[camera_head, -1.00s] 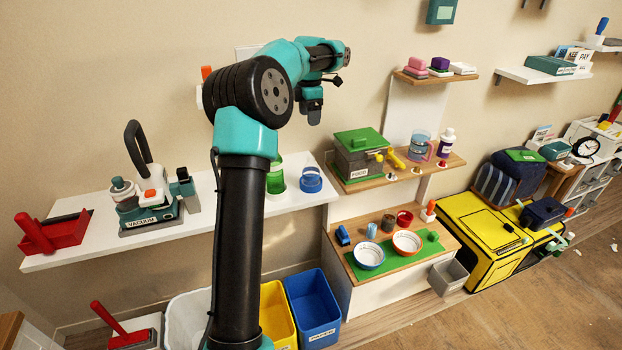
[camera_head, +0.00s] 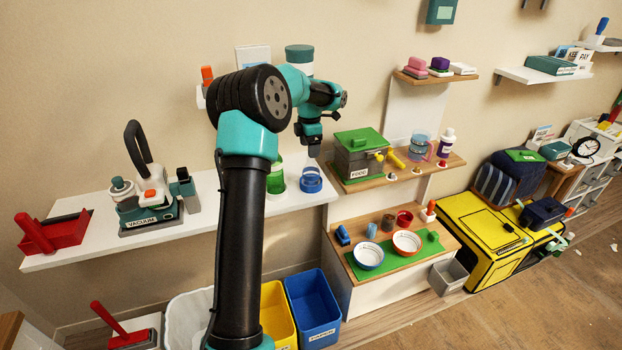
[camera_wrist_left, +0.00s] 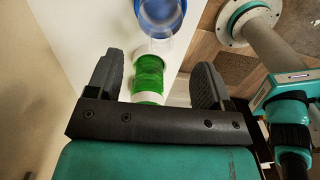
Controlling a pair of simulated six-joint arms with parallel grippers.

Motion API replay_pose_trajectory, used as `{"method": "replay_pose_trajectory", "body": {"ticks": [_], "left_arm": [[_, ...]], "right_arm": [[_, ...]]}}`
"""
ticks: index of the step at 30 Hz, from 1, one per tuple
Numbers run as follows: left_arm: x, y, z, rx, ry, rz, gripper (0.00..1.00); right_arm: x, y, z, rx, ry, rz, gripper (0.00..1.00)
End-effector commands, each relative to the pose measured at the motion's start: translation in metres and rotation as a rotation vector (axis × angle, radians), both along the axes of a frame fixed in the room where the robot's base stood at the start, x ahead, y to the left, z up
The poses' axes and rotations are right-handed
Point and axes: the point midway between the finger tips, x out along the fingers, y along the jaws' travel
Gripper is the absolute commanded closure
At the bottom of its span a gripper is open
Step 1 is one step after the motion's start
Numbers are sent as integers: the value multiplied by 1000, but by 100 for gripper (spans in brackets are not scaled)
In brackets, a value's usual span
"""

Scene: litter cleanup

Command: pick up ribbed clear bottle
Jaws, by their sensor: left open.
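My left gripper (camera_head: 314,151) is above the right end of the white shelf (camera_head: 226,208). In the left wrist view its two fingers (camera_wrist_left: 160,82) are spread wide, with nothing gripped. A green, ribbed-looking cylinder with white ends (camera_wrist_left: 149,74) shows between and beyond them; it appears on the shelf in the head view (camera_head: 276,178). Beside it stands a blue-and-clear round container (camera_head: 311,180), whose clear wall (camera_wrist_left: 162,22) shows farther out in the wrist view. I cannot tell which is the ribbed clear bottle. My right gripper is not in view.
A vacuum unit (camera_head: 150,205) and red dustpan (camera_head: 52,236) occupy the shelf's left part. A green-lidded food bin (camera_head: 358,152) and clear bluish cup (camera_head: 419,147) stand on the shelf to the right. A blue bin (camera_head: 312,308) is below.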

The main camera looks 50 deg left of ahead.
Motion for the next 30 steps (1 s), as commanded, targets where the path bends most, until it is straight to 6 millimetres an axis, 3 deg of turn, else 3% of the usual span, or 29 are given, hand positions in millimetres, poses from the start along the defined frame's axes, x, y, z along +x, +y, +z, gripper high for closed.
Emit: {"method": "replay_pose_trajectory", "body": {"ticks": [5, 18, 30], "left_arm": [[1, 0, -3, -1, 1, 0, 26], [5, -1, -51, -1, 0, 0, 26], [5, -1, -52, 0, 0, 0, 26]], "right_arm": [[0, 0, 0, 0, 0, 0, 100], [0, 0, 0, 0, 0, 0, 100], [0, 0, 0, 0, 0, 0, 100]]}}
